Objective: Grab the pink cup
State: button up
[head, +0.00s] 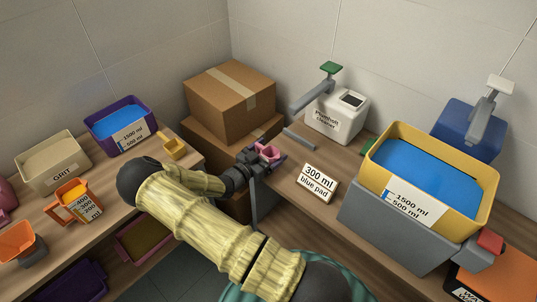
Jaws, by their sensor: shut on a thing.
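The small pink cup (267,152) is in the middle of the head view, near the left edge of the right-hand wooden counter. My gripper (262,160) is shut on it, with dark fingers around the cup. The cup's open top faces up toward the camera. My arm comes in from the lower right and bends at the left before reaching the cup. The gripper hides the cup's lower part, so I cannot tell whether it touches the counter.
Cardboard boxes (229,98) stand behind the gripper. A sign reading "300 ml blue pad" (318,184) stands to the right. A yellow tub of blue liquid (485,212) and a white cleaner container (337,122) are further right. Bins and an orange jug (73,200) crowd the left counter.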

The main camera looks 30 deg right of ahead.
notch_tip(320, 180, up, 10)
jog(key=shift+f, duration=0.15)
dwell(0.3)
dwell(0.5)
